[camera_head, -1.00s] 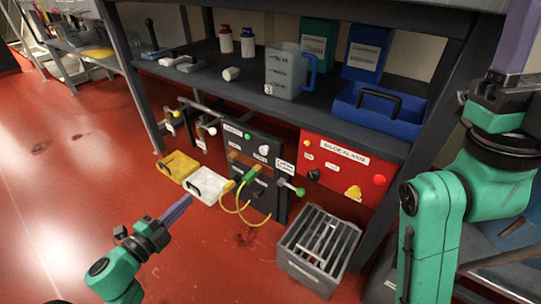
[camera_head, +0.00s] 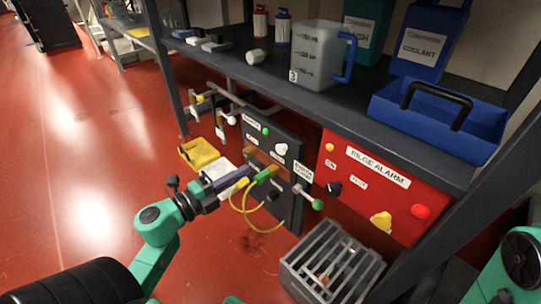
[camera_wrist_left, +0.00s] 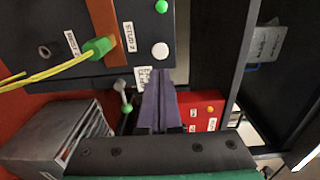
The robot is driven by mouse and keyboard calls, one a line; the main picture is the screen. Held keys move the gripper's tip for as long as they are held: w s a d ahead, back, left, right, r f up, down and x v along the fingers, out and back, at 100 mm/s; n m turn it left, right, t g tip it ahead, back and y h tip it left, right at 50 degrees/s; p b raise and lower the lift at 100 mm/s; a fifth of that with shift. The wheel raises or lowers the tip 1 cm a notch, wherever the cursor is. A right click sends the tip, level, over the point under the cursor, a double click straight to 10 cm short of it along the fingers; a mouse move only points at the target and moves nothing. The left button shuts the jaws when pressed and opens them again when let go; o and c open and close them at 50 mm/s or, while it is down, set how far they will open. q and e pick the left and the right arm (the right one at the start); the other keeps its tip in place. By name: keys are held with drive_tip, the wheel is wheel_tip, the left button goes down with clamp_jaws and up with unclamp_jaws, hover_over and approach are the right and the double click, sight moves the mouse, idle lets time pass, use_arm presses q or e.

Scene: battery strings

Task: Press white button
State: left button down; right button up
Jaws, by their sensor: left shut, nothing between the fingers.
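The white button (camera_head: 280,149) is a round knob on the upper right of the dark panel (camera_head: 289,208), near a small green light (camera_head: 266,130). In the left wrist view the white button (camera_wrist_left: 160,50) sits just beyond the fingertips. My left gripper (camera_head: 246,173) has purple fingers, shut and empty, pointing at the panel from the left, lower than the button in the head view. The fingers also show in the left wrist view (camera_wrist_left: 158,74). They look apart from the button, though the exact gap is hard to tell. My right gripper is out of view.
A green plug with yellow cables (camera_head: 263,176) and a green-tipped lever (camera_head: 317,204) stick out from the panel. A red bilge alarm box (camera_head: 352,200) is to the right. A grey slatted crate (camera_head: 300,268) stands below. The shelf (camera_head: 340,104) overhangs the panel.

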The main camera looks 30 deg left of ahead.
sight(279, 150)
use_arm(q)
drive_tip(key=x, duration=1)
drive_tip(key=shift+w, duration=0.2)
